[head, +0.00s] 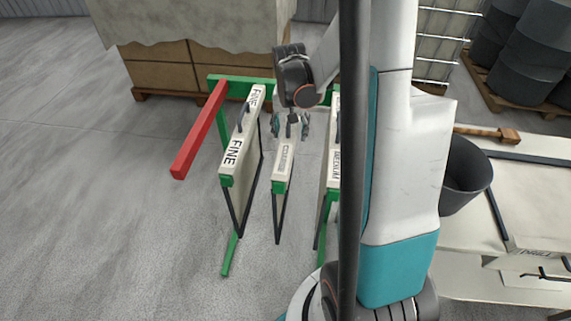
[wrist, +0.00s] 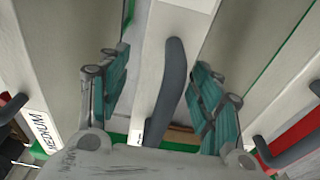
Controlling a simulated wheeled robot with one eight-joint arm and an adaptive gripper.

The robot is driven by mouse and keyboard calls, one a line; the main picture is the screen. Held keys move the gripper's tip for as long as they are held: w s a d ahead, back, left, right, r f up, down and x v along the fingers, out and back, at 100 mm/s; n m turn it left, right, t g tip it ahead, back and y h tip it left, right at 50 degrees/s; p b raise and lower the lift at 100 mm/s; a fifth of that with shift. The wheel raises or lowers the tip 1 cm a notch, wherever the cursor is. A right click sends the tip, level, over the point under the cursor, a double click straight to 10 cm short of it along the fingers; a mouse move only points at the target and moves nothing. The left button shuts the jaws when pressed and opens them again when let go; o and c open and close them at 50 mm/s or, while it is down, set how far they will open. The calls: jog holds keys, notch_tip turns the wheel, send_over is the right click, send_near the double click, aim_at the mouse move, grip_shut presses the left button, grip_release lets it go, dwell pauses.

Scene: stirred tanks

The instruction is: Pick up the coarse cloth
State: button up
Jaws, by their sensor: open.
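The coarse cloth (head: 283,160) hangs in the green rack, the middle one of three framed cloths. Its small label looks like COARSE but is hard to read. My gripper (head: 291,127) is over its top bar, pointing down. In the wrist view the dark handle (wrist: 167,88) of the middle cloth (wrist: 172,30) stands between the two teal fingers of my gripper (wrist: 162,72). The fingers are spread, one on each side, with a visible gap to the handle. Nothing is held.
A FINE cloth (head: 240,150) hangs at the left and a MEDIUM cloth (head: 333,165) at the right, both close by. A red bar (head: 199,132) juts from the green rack (head: 225,262). Covered boxes (head: 160,65) stand behind. A dark bucket (head: 466,175) is at the right. Floor at the left is clear.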

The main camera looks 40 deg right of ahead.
grip_shut()
jog(key=shift+r, duration=0.1)
dwell(0.3)
